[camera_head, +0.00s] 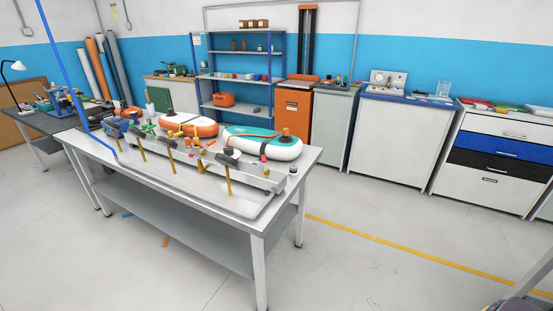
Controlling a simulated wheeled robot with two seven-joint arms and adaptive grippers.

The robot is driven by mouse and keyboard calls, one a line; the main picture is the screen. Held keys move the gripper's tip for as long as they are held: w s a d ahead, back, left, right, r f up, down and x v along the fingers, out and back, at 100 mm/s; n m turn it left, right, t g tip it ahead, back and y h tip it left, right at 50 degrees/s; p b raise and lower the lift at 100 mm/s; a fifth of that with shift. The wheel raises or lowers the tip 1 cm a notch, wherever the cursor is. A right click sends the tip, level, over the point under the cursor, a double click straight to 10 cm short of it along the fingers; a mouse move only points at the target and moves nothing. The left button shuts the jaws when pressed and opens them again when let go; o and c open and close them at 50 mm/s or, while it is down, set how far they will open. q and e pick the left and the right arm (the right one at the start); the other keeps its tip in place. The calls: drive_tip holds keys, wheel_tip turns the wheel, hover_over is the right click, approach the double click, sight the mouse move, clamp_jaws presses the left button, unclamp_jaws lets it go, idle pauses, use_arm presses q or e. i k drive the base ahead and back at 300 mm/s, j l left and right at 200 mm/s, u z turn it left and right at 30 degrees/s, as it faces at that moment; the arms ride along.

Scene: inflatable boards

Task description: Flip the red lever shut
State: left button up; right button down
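The metal workbench (160,181) stands left of centre, with a long grey rail or trough (218,171) on its top. Several yellow-handled black parts (228,160) stand along this rail. A small red part (263,158) shows near the right end of the rail, in front of the teal-and-white inflatable board (285,150). I cannot tell whether it is the red lever or how it is set. An orange-and-white board (190,126) lies further left. Neither of my grippers is in view.
A blue hose or pole (62,60) rises at the bench's left end. A dark side table (50,121) stands behind left. Blue shelves (238,85), an orange cabinet (292,115) and white cabinets (390,140) line the back wall. The floor right of the bench is clear.

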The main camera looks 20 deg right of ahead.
sight(263, 157)
drive_tip(key=i+l, duration=0.15)
drive_tip(key=l, duration=0.2)
drive_tip(key=i+l, duration=0.1)
drive_tip(key=l, duration=0.2)
drive_tip(key=i+l, duration=0.15)
drive_tip(key=l, duration=0.2)
drive_tip(key=i+l, duration=0.15)
drive_tip(key=l, duration=0.15)
drive_tip(key=i+l, duration=0.15)
drive_tip(key=l, duration=0.2)
